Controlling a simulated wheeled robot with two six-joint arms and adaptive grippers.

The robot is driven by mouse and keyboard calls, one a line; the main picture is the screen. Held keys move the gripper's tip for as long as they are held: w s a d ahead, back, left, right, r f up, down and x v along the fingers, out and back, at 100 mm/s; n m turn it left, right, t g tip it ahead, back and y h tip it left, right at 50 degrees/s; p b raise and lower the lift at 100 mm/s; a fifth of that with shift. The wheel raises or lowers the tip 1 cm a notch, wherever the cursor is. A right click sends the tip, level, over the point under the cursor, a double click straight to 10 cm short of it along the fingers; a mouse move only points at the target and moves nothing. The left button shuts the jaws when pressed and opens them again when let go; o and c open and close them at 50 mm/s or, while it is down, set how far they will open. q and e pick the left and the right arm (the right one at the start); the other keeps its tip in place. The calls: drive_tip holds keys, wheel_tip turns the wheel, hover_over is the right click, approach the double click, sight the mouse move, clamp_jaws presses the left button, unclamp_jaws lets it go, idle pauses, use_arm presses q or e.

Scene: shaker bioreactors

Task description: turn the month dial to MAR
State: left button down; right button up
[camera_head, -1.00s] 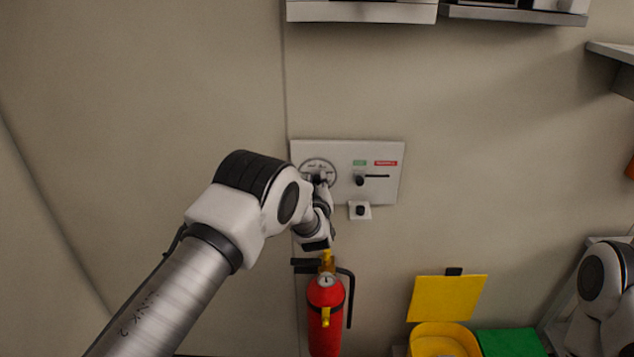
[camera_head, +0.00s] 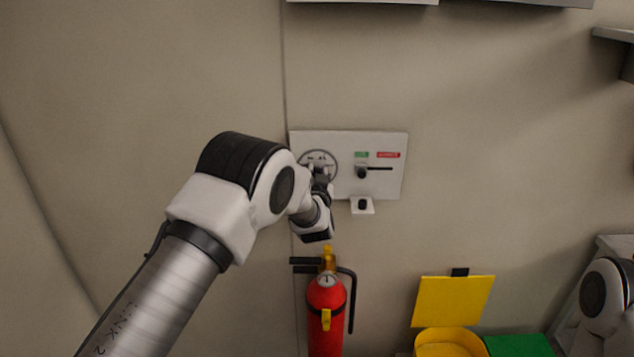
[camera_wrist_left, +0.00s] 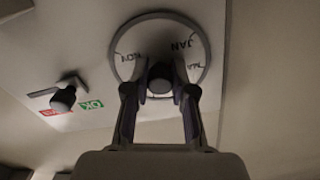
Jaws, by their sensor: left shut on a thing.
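The month dial (camera_head: 318,156) is a round disc in a dark ring on a pale wall panel (camera_head: 345,190). My left arm comes in from the left and partly covers the dial in the head view. In the left wrist view the dial (camera_wrist_left: 190,27) shows the letters NOV, JAN and part of a word starting MA. My left gripper (camera_wrist_left: 160,88) is shut on the dial's dark round knob (camera_wrist_left: 160,72), one finger on each side. The gripper also shows small in the head view (camera_head: 319,172). My right gripper is not in view.
A red fire extinguisher (camera_head: 325,300) hangs beneath. A yellow bin (camera_head: 447,348) stands lower right.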

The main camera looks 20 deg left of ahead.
use_arm(q)
drive_tip(key=shift+m+b, duration=0.5)
drive_tip(key=shift+m, duration=0.7)
drive_tip(key=c, duration=1)
unclamp_jaws()
drive_tip(key=shift+o, duration=0.2)
drive_tip(key=v, duration=1.2)
